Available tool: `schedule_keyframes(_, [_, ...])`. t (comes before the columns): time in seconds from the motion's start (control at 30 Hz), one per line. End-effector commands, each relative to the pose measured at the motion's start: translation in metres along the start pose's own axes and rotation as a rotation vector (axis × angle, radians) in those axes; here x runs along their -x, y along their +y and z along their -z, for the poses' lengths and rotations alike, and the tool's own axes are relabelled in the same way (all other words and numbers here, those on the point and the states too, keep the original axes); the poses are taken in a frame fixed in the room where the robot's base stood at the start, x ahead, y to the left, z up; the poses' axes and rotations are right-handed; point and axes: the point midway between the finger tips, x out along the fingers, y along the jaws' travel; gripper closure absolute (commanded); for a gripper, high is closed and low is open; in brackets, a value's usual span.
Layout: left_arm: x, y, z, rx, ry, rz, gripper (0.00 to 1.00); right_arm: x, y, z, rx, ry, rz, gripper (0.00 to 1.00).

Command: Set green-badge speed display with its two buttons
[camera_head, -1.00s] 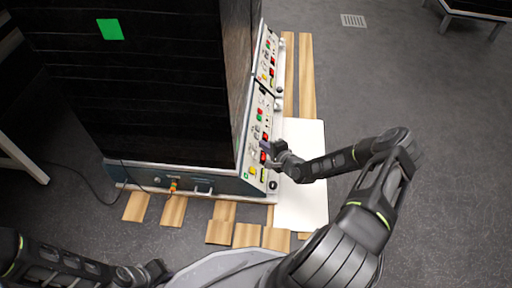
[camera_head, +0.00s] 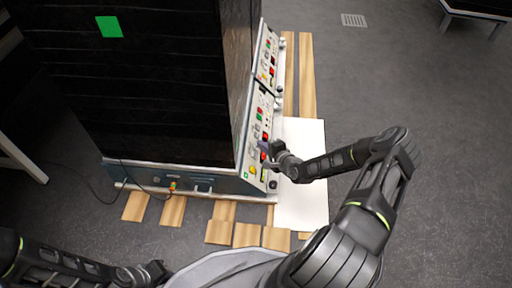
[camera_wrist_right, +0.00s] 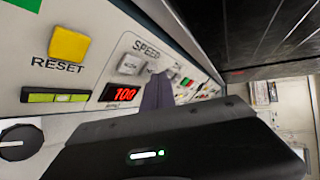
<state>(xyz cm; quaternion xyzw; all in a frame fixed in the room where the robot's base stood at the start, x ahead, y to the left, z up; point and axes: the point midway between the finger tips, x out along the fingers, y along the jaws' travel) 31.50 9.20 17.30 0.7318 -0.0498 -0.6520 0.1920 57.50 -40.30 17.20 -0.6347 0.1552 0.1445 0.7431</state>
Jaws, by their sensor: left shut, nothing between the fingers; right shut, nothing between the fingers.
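The speed display (camera_wrist_right: 119,93) glows red and reads 100 in the right wrist view. The SPEED label (camera_wrist_right: 146,48) is above it, with a pale square button (camera_wrist_right: 131,64) to its left. The other speed button is not clear behind my fingers. A green badge (camera_wrist_right: 24,4) shows at the panel's corner, and a small one shows in the head view (camera_head: 246,175). My right gripper (camera_head: 263,147) is shut and empty, its fingertips close to the panel just right of the display; contact cannot be told. My left gripper (camera_head: 160,270) is shut and empty, low and away from the machine.
The yellow RESET button (camera_wrist_right: 69,43), a green-lit rocker (camera_wrist_right: 54,96) and a black knob (camera_wrist_right: 20,142) sit near the display. A second control panel (camera_head: 270,55) lies farther along. A white board (camera_head: 305,200) and wooden slats (camera_head: 233,232) lie on the floor.

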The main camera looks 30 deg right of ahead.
Motion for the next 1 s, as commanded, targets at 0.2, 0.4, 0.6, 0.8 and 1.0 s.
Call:
schedule_keyframes(0.2, [0.0002, 0.0001, 0.0, 0.0, 0.0, 0.0, 1.0, 0.0002, -0.0002, 0.0001, 0.0, 0.0, 0.0, 1.0])
schedule_keyframes(0.4, [-0.0011, -0.0004, 0.0, 0.0, 0.0, 0.0, 1.0, -0.001, 0.0009, -0.0006, 0.0, 0.0, 0.0, 1.0])
schedule_keyframes(0.6, [-0.0028, -0.001, -0.0002, 0.0, 0.0, 0.0, 1.0, -0.0027, 0.0022, -0.0018, -0.001, 0.0, 0.0, 1.0])
schedule_keyframes(0.8, [-0.0044, -0.0016, -0.0004, 0.0, 0.0, 0.0, 1.0, -0.0044, 0.0034, -0.0031, 0.0, 0.0, 0.0, 1.0])
schedule_keyframes(1.0, [-0.0061, -0.0022, -0.0005, 0.0, 0.0, 0.0, 1.0, -0.0061, 0.0047, -0.0045, 0.0, 0.0, 0.0, 1.0])
